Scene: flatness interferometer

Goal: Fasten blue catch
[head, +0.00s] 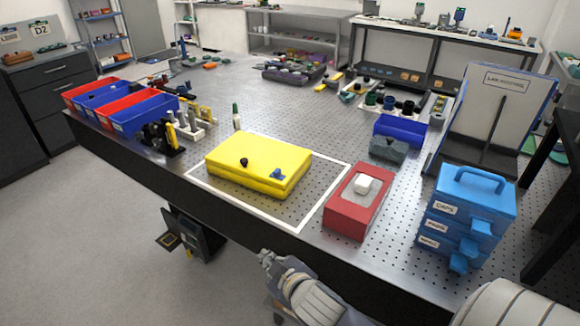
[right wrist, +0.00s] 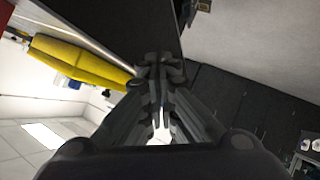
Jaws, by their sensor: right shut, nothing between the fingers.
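A closed yellow case (head: 258,160) lies on the perforated table inside a white outlined square. A small blue catch (head: 277,174) and a black knob (head: 243,162) show on it, the catch toward the right. In the right wrist view the case (right wrist: 75,60) is tilted at upper left, with the blue catch (right wrist: 74,84) at its lower edge. My right gripper (head: 264,257) is shut and empty, in front of the table's near edge, apart from the case. In the wrist view its fingertips (right wrist: 158,64) are together. My left gripper is not in view.
A red box (head: 345,216) with a white block on top stands right of the case. A blue drawer unit (head: 478,205) is farther right. Red and blue bins (head: 143,112) stand at the left. The table's dark front edge (head: 225,220) lies between my right gripper and the case.

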